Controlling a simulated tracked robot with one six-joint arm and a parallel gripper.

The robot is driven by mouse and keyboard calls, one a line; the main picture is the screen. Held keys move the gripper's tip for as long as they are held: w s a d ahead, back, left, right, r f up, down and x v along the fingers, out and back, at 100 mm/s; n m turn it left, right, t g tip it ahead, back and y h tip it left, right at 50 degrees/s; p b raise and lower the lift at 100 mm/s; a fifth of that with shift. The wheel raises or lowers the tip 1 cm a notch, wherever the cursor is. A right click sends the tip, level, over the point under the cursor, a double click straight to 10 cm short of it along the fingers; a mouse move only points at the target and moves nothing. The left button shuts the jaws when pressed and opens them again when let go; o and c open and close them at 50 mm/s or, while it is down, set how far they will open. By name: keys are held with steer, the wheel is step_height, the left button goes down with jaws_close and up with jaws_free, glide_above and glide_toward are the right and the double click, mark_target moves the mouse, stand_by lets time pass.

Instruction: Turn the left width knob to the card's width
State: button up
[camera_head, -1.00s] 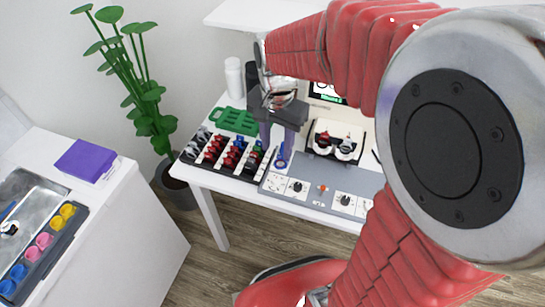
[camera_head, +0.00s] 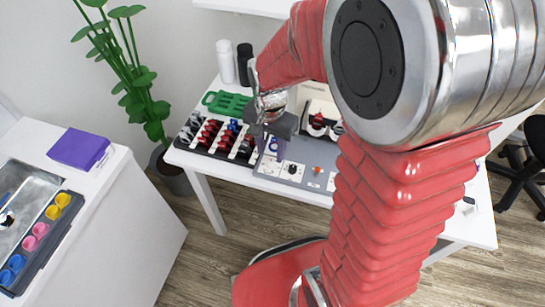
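A grey panel (camera_head: 267,168) lies at the front of the white table. Its left knob, a small black knob (camera_head: 292,169), stands on a white dial plate. An orange-red piece (camera_head: 317,170) sits to its right; the panel's right part is hidden behind my arm. My gripper (camera_head: 272,147) points down above the panel's back left, up and left of the left knob and apart from it.
A dark rack (camera_head: 207,147) with several red, white and blue pieces lies left of the panel. A green tray (camera_head: 228,105), a white bottle (camera_head: 226,61) and a black bottle (camera_head: 244,62) stand behind. A white machine (camera_head: 320,106) is partly hidden by my arm.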

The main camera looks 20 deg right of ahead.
mark_target(271, 162)
steer(key=shift+f, duration=2.25)
steer(key=shift+c, duration=0.5)
jaws_close()
steer(key=shift+d, duration=0.3)
steer(key=shift+a, duration=0.25)
